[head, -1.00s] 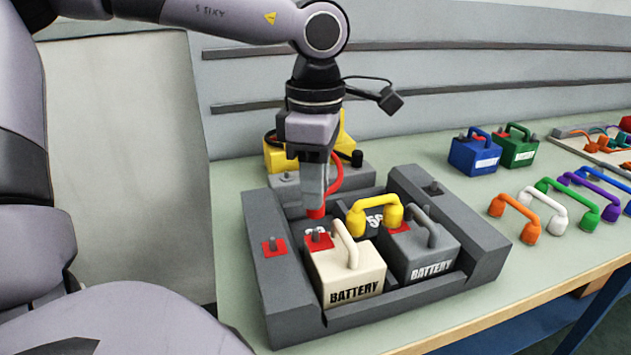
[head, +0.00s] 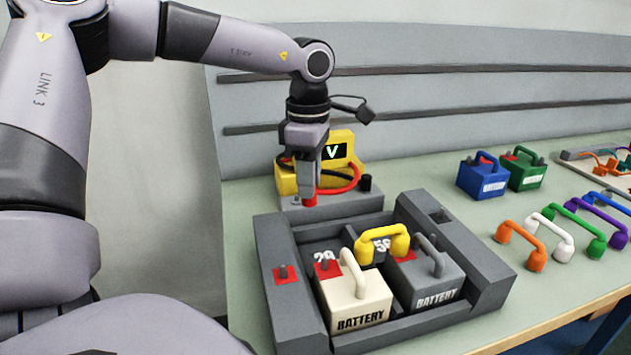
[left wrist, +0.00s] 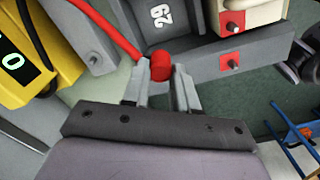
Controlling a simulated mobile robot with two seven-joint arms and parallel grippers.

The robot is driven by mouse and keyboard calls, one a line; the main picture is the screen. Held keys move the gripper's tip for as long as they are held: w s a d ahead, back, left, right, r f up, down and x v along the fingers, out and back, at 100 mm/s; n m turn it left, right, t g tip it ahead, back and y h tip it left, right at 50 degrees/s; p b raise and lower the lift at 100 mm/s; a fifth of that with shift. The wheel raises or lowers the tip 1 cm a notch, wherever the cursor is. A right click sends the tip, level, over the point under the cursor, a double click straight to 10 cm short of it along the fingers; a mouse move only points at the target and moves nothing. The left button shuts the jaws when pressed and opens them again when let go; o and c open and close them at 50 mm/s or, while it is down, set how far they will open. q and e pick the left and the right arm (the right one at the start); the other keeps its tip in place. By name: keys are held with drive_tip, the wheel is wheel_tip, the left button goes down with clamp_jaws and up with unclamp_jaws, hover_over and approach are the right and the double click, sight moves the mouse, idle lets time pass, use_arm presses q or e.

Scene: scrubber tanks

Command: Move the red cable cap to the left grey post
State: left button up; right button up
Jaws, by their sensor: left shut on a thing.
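My left gripper (head: 310,190) points down and is shut on the red cable cap (head: 309,201). In the left wrist view the cap (left wrist: 160,66) sits between the fingertips. Its red cable (head: 345,187) loops back to the yellow meter (head: 341,137). In the head view the cap is in front of the left part of the meter's grey base (head: 342,203). A small grey post (head: 296,200) shows just left of the cap; it appears apart from the cap in the left wrist view (left wrist: 93,60). The right gripper is not in view.
A dark grey tray (head: 280,315) holds a cream battery (head: 358,298) and a grey battery (head: 425,280), with a yellow link (head: 382,238) on top. A post on a red square (head: 285,272) stands on its left wall. A black cap (head: 365,183) is on the base's right.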

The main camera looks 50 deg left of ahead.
use_arm(q)
drive_tip(key=w+a+p, duration=0.4)
drive_tip(key=w+a, duration=0.3)
drive_tip(key=a, duration=0.5)
drive_tip(key=shift+p, duration=0.35)
drive_tip(key=shift+f, duration=0.1)
drive_tip(key=b, duration=0.5)
hover_over(297, 195)
drive_tip(key=shift+f, duration=2.95)
drive_tip(key=shift+a+f, duration=0.1)
drive_tip(key=shift+f, duration=0.05)
drive_tip(key=shift+f+b, duration=0.9)
drive_tip(key=shift+b, duration=0.1)
